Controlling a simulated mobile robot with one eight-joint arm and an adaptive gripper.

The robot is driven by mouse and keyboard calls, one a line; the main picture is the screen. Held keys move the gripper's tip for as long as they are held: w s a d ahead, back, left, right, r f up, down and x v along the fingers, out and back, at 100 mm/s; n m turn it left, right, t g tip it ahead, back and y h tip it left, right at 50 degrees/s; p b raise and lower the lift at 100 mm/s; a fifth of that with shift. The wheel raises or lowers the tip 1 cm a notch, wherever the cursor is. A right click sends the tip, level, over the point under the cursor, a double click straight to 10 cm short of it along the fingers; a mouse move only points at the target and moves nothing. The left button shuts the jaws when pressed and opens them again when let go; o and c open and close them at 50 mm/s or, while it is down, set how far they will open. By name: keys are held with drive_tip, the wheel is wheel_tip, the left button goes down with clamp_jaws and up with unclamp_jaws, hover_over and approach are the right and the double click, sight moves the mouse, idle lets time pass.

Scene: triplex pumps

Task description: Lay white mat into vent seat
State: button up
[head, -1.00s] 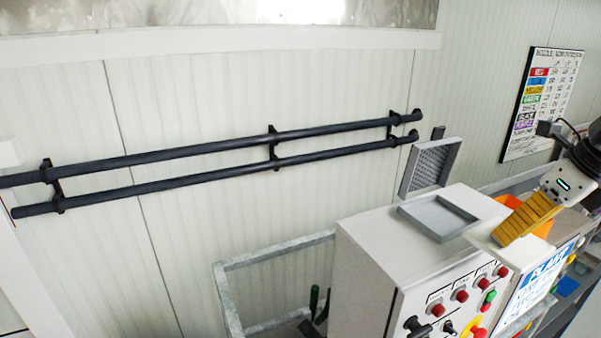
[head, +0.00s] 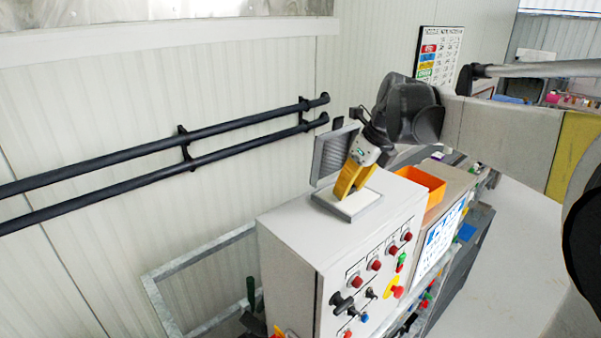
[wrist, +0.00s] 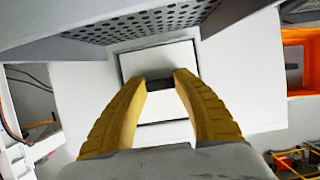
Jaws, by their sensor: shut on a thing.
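The white mat (wrist: 157,62) lies flat inside the outline of the grey square vent seat (head: 364,213) on top of the light cabinet. In the head view the mat (head: 362,202) shows as a white patch within the seat's rim. I cannot tell whether it rests fully on the seat floor or sits slightly above it. My gripper (wrist: 160,82), with yellow fingers, reaches down over the seat and is shut on a small dark grip at the mat's middle. In the head view my gripper (head: 347,194) hides the seat's back part.
A grey perforated lid (head: 332,153) stands open behind the seat and overhangs the top of the wrist view (wrist: 150,25). An orange bin (head: 424,186) stands to the right. Buttons and knobs (head: 375,265) cover the cabinet's front.

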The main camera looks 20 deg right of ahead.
drive_tip(key=shift+s, duration=0.15)
drive_tip(key=shift+f, duration=0.2)
drive_tip(key=o, duration=1.1)
drive_tip(key=shift+r, duration=0.1)
drive_tip(key=b+v, duration=0.1)
drive_tip(key=v, duration=1.1)
drive_tip(key=shift+r, duration=0.2)
drive_tip(key=shift+f, duration=0.1)
